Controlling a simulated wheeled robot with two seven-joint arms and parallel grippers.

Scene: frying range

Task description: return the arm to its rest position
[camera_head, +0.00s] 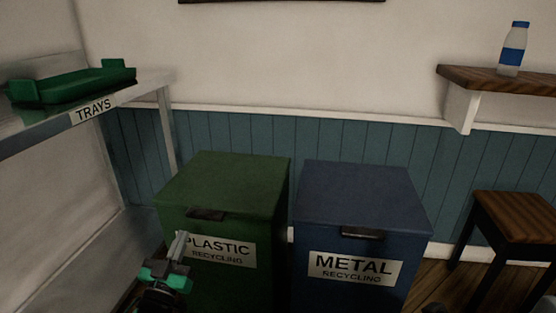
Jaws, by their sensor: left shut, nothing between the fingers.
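My left gripper (178,246) is at the lower left of the head view, in front of the green bin. Its fingers are shut and hold nothing. It covers part of the bin's front near the start of the word PLASTIC. My right gripper cannot be made out; only a small dark shape shows at the bottom right edge.
A green plastic recycling bin (228,178) and a blue metal recycling bin (365,190) stand side by side, lids shut. A shelf labelled TRAYS (150,86) bears a green tray (72,85). A bottle (513,50) stands on a wall shelf (490,80) above a stool (515,216).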

